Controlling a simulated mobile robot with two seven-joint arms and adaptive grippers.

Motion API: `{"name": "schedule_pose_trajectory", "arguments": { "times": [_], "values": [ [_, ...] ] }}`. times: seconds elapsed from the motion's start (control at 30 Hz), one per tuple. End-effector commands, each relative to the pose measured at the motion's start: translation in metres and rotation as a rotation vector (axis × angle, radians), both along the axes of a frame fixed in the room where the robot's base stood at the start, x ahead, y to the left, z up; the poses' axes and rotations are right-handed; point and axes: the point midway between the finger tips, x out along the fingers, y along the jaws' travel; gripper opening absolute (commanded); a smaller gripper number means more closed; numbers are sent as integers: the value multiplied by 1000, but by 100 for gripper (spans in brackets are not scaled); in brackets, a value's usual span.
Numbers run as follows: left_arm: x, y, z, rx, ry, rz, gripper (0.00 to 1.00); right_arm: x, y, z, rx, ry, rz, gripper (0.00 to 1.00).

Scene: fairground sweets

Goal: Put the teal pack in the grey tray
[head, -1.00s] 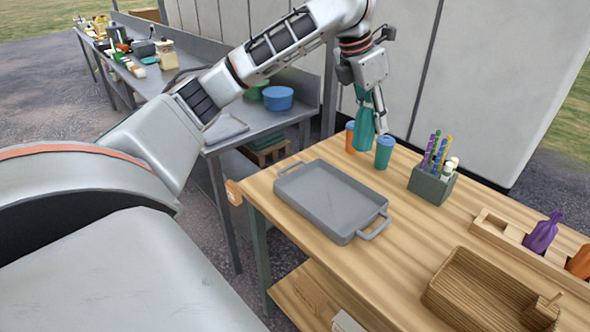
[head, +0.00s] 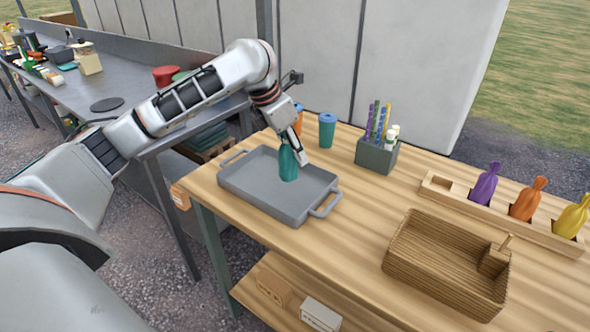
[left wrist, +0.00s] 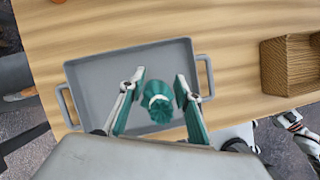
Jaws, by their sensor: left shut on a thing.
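The teal pack (head: 288,164) is upright with a tied neck, inside the outline of the grey tray (head: 232,180). My left gripper (head: 292,150) comes from above and is shut on the pack. I cannot tell whether the pack's bottom touches the tray floor. In the left wrist view, the pack's gathered top (left wrist: 158,104) is between the two fingers of the left gripper (left wrist: 161,80), over the tray (left wrist: 90,75). The tray has a handle at each end and shows nothing else in it.
A blue-lidded teal cup (head: 327,131) and an orange cup (head: 298,119) stand behind the tray. A pen holder (head: 376,156) stands right of them. A wooden rack (head: 452,196) holds purple, orange and yellow packs. A brown basket (head: 440,275) sits at the front right.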

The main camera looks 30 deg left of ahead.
Motion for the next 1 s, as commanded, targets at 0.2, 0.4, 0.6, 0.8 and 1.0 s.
{"name": "schedule_pose_trajectory", "arguments": {
  "times": [0.2,0.4,0.6,0.8,1.0],
  "values": [
    [0,0,-14,0,1,0,9,4,0,4,-1,-13,1,29],
    [0,0,-44,1,3,0,9,4,-2,-5,-10,-11,2,29],
    [0,0,-47,-1,-2,-1,9,7,-3,-2,-15,-17,0,29],
    [0,0,-48,0,-1,0,9,9,-3,2,-12,-24,0,29],
    [0,0,-50,0,-1,0,50,9,-3,2,-10,-25,-1,29]
  ]
}}
